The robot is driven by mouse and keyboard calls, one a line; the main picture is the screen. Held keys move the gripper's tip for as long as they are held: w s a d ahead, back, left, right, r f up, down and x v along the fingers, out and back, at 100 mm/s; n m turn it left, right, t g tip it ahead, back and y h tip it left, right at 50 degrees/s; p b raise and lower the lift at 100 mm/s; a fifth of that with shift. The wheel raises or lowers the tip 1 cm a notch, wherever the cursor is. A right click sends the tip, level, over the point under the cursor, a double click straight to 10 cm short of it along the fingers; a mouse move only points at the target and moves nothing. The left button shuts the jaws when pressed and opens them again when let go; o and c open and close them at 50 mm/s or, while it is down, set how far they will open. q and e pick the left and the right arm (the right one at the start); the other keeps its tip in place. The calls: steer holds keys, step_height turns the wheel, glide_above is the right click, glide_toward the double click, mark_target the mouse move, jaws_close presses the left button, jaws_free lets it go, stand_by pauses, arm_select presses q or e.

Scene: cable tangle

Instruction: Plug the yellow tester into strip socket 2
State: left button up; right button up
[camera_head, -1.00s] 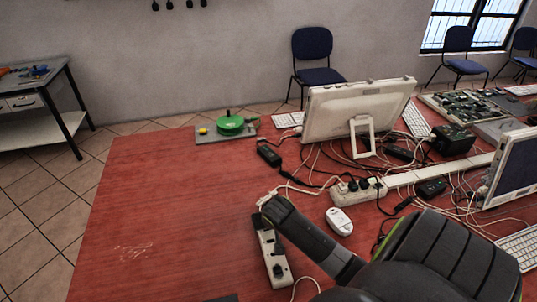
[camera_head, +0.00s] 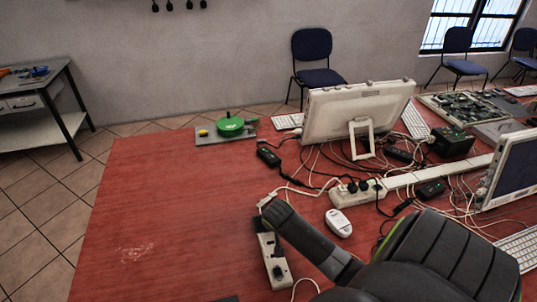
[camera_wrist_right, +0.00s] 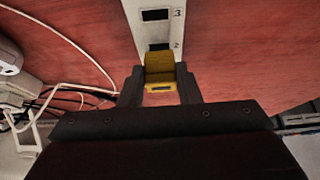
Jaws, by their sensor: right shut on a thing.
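The yellow tester (camera_wrist_right: 160,70) is held between the two fingers of my right gripper (camera_wrist_right: 160,88) in the right wrist view. The white power strip (camera_head: 268,248) lies on the red table below my right gripper (camera_head: 265,205) in the head view. The strip (camera_wrist_right: 136,22) also shows in the wrist view, with dark sockets marked 3 and 2. The tester's far end overlaps the strip right beside the socket marked 2 (camera_wrist_right: 158,47). I cannot tell whether it touches the strip. My gripper hides the tester in the head view. My left gripper is not in view.
A second strip with black plugs (camera_head: 357,190), a white mouse (camera_head: 339,222) and tangled cables lie to the right. A monitor (camera_head: 357,112) stands behind them. A green reel (camera_head: 230,125) sits on a grey board at the back. The table's left side is clear.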

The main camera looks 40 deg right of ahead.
steer(key=shift+f+b, duration=0.35)
steer(key=shift+f, duration=0.45)
steer(key=o, duration=1.2)
steer(key=shift+r, duration=0.15)
steer(key=v, duration=1.7)
steer(key=shift+s+p, duration=0.1)
steer(key=shift+p, duration=0.25)
